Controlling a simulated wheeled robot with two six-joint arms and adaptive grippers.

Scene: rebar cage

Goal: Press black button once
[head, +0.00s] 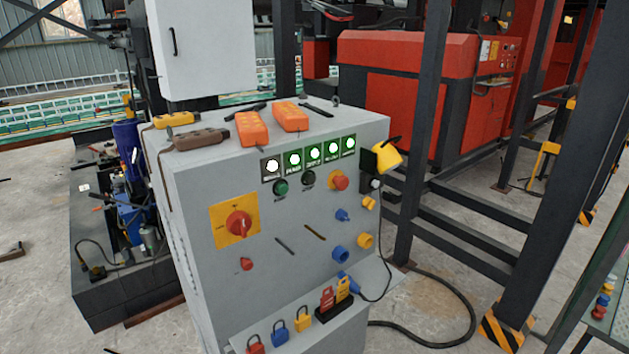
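A grey control cabinet (215,285) stands in the middle of the head view, its sloped front panel facing me. A small round black button (308,178) sits on the panel below the row of lit indicator lamps (314,154). A dark green button (281,187) is just left of it. A red button on a yellow plate (339,181) is to its right. I cannot tell from this view whether the black button is pressed. Neither of my grippers is in view.
A red rotary switch (238,223) on a yellow plate is lower left on the panel. Orange pendants (251,128) lie on the cabinet top. Padlocks (278,331) sit on the lower shelf. Dark steel posts (427,110) stand to the right. A black cable (440,343) lies on the floor.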

